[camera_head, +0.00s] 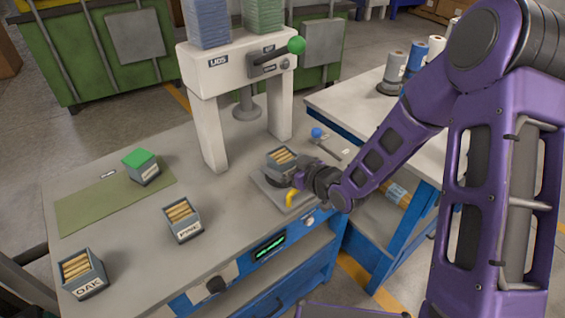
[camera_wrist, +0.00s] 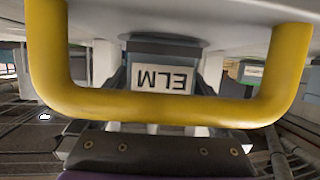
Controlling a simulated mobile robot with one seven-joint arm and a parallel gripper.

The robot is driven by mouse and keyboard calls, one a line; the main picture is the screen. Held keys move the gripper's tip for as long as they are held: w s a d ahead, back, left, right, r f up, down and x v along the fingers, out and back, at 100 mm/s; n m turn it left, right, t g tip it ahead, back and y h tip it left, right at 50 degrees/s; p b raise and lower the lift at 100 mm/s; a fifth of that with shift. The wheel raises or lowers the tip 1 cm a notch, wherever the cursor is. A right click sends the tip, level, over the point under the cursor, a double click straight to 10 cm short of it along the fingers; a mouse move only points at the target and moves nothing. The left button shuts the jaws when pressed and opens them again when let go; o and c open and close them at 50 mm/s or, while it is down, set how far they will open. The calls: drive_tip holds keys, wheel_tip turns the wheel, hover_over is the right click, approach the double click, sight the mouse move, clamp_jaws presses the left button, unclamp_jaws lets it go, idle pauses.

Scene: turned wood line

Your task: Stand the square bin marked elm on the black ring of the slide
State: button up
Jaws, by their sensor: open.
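The square bin marked elm (camera_head: 281,158) holds wooden pieces and stands upright on the slide (camera_head: 268,192) at the front of the press. A dark edge of the black ring (camera_head: 270,181) shows under it; the bin hides most of the ring. In the wrist view its ELM label (camera_wrist: 165,79) shows upside down behind the yellow slide handle (camera_wrist: 165,108). The handle also shows in the head view (camera_head: 291,199). My gripper (camera_head: 299,178) is open, at the bin's right front by the handle. Its fingertips are hard to make out; whether they touch the bin cannot be told.
The press (camera_head: 238,70) marked LIDS stands behind the slide, with a green-knobbed lever (camera_head: 296,45). Bins marked pine (camera_head: 182,219) and oak (camera_head: 82,273) stand at left. A green-lidded bin (camera_head: 142,167) sits on the green mat (camera_head: 95,207). A blue knob (camera_head: 317,133) is behind my gripper.

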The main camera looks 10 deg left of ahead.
drive_tip(key=p+v, duration=0.2)
drive_tip(key=v, duration=1)
drive_tip(key=shift+p, duration=0.3)
drive_tip(key=shift+r, duration=0.1)
